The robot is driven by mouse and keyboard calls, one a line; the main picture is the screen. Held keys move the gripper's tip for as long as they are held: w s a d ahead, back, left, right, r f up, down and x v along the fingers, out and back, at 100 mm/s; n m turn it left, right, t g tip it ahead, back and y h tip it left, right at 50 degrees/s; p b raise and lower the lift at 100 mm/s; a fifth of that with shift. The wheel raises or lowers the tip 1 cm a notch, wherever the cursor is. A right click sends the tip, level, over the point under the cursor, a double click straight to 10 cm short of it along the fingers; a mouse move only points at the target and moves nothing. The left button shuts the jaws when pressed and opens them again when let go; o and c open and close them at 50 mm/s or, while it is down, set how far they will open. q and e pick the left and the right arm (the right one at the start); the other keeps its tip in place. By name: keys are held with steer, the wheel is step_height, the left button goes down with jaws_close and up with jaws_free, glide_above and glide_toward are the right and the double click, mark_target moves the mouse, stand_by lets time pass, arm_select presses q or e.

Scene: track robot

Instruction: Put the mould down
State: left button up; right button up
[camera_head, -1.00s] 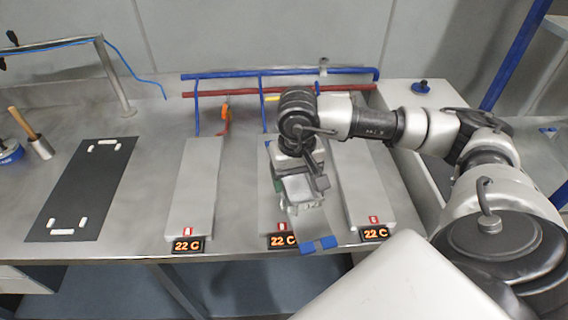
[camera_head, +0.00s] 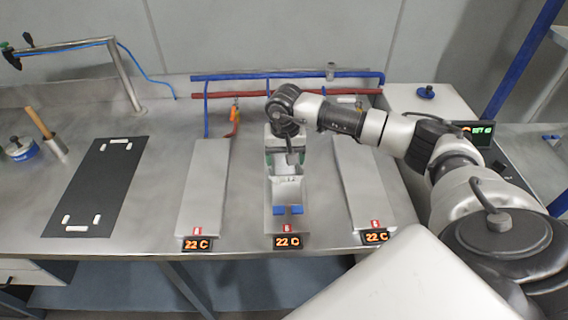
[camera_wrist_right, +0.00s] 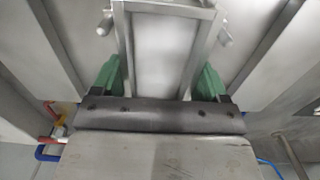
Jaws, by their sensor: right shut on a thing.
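The mould (camera_head: 287,188) is a long grey metal piece with a blue part at its near end. It lies lengthwise over the middle grey plate (camera_head: 278,224), roughly lined up with it. My right gripper (camera_head: 286,158), with green fingers, is shut on the mould toward its far part. The right wrist view shows the mould (camera_wrist_right: 165,45) as a metal channel between the green fingers of the gripper (camera_wrist_right: 160,80). Whether the mould touches the plate cannot be told. The arm and mould hide much of the middle plate. My left gripper is not in view.
A left plate (camera_head: 204,185) and a right plate (camera_head: 362,185) flank the middle one. Each plate has a "22 C" display in front. Red and blue pipes (camera_head: 330,75) run behind. A black mat (camera_head: 98,190), a hammer (camera_head: 45,130) and a blue tin (camera_head: 22,150) are at left.

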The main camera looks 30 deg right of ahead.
mark_target(284, 162)
steer(key=shift+w+f, duration=0.25)
steer(key=shift+w, duration=0.05)
step_height(284, 162, down, 3)
steer(key=shift+s+f+p, duration=0.1)
steer(key=shift+p, duration=0.65)
steer(key=shift+f, duration=0.25)
steer(key=shift+f, duration=0.1)
steer(key=shift+f+b, duration=0.1)
steer(key=shift+b, duration=0.2)
steer(key=o, duration=1.4)
